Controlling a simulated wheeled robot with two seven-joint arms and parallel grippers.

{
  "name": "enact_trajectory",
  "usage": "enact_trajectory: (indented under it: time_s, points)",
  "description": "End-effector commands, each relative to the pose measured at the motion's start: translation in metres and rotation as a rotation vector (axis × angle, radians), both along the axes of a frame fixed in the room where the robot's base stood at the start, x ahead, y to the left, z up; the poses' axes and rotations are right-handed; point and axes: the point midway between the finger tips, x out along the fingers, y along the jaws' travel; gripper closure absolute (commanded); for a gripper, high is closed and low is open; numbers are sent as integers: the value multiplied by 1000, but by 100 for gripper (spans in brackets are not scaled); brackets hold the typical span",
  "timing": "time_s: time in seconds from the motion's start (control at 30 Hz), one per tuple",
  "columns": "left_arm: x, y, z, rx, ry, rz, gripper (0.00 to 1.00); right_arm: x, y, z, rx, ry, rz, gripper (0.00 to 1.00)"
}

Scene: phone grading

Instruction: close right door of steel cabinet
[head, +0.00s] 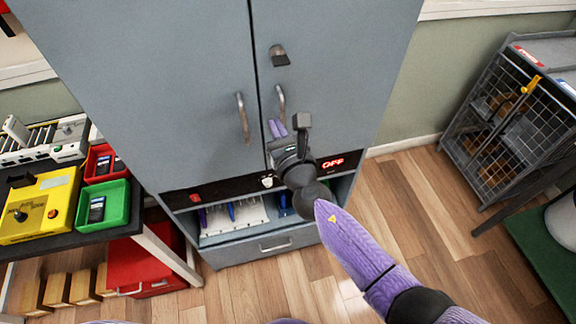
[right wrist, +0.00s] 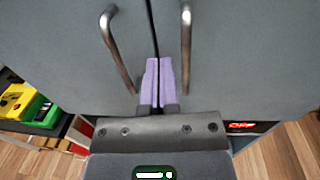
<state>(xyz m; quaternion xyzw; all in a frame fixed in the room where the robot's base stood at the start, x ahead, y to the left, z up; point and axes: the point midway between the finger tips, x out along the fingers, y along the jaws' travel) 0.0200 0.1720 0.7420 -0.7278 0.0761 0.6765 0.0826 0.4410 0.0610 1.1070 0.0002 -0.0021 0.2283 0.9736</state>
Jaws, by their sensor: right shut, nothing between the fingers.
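The steel cabinet is grey-blue with a left door (head: 165,75) and a right door (head: 335,60). Both doors look shut, with a thin dark seam between them. The right door has a bar handle (head: 281,104), which also shows in the right wrist view (right wrist: 186,45). The left door's handle (head: 243,118) is beside the seam. My right gripper (head: 278,128) is shut and empty, its purple fingers (right wrist: 159,82) together in front of the seam, between and below the two handles. I cannot tell whether the fingertips touch the door. My left gripper is not in view.
Below the doors is an open shelf with a white tray (head: 235,219), and a drawer (head: 262,246) under it. A table with green (head: 103,206) and red bins stands at left. A wire cage rack (head: 505,115) stands at right. Wood floor (head: 405,215) is clear between.

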Motion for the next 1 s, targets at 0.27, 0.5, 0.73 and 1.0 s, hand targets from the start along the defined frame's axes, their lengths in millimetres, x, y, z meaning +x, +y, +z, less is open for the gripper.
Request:
enact_trajectory:
  time_s: [0.27,0.5,0.73,1.0]
  points:
    - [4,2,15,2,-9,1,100,-39,-15,1,-1,3,0,100]
    - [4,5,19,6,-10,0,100,-76,-28,-1,-2,2,0,100]
    - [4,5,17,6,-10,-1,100,-81,-33,-7,13,24,-8,100]
    - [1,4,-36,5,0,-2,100,-117,-116,-224,648,782,-432,100]
